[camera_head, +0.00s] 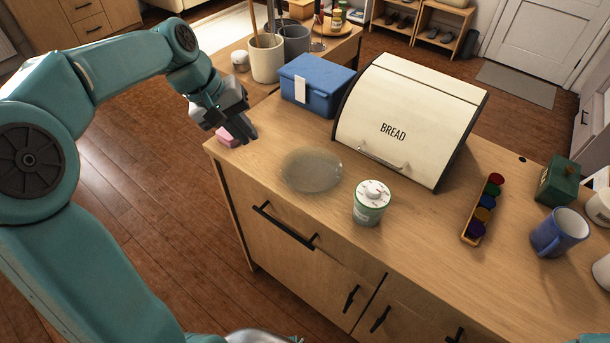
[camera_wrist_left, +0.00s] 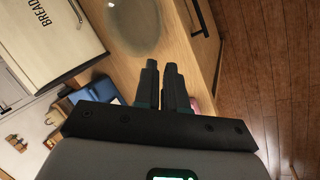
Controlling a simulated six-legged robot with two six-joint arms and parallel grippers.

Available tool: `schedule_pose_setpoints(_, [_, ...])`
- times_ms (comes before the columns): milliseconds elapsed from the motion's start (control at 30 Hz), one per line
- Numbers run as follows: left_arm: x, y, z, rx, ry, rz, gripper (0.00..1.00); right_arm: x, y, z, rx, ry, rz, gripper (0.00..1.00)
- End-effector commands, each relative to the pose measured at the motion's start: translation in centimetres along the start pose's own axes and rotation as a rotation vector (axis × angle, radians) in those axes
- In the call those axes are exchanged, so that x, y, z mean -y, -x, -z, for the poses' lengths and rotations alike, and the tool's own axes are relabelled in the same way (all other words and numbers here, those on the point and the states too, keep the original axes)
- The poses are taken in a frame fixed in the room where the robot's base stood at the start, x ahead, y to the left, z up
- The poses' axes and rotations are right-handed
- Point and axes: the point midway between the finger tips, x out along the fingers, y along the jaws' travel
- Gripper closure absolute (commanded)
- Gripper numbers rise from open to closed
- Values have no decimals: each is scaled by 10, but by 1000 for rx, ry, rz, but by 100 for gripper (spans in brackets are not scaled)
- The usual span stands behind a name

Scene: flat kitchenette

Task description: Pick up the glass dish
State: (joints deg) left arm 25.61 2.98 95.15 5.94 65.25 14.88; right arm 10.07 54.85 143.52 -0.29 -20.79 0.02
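The glass dish (camera_head: 311,172) is a clear, shallow round dish lying on the wooden counter, left of the white-lidded jar and in front of the bread box. It also shows at the top of the left wrist view (camera_wrist_left: 133,28). My left gripper (camera_head: 246,133) is above the counter's left end, to the left of the dish and apart from it. In the left wrist view its two fingers (camera_wrist_left: 161,68) are close together with nothing visible between them, pointing toward the dish. My right gripper is not in view.
A cream bread box (camera_head: 410,118) and a blue box (camera_head: 315,84) stand behind the dish. The white-lidded jar (camera_head: 370,203) is just right of it. A pink item (camera_head: 228,137) lies under my left gripper. The counter's front edge is close to the dish.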

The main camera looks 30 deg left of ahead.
Motion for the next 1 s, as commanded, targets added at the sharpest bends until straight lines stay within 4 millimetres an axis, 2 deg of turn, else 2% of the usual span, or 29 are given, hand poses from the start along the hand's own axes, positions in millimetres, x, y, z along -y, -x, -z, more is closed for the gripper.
schedule_pose_setpoints(100, [-3,-32,-2,10,-2,2,90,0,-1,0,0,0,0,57])
schedule_pose_setpoints(300, [-4,-76,-3,10,-2,2,90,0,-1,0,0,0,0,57])
schedule_pose_setpoints(567, [-4,-100,-2,7,0,2,90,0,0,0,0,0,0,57])
schedule_pose_setpoints(800, [0,-136,-3,8,0,3,90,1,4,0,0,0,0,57])
schedule_pose_setpoints(1000, [1,-146,-2,4,1,2,90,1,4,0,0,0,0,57])
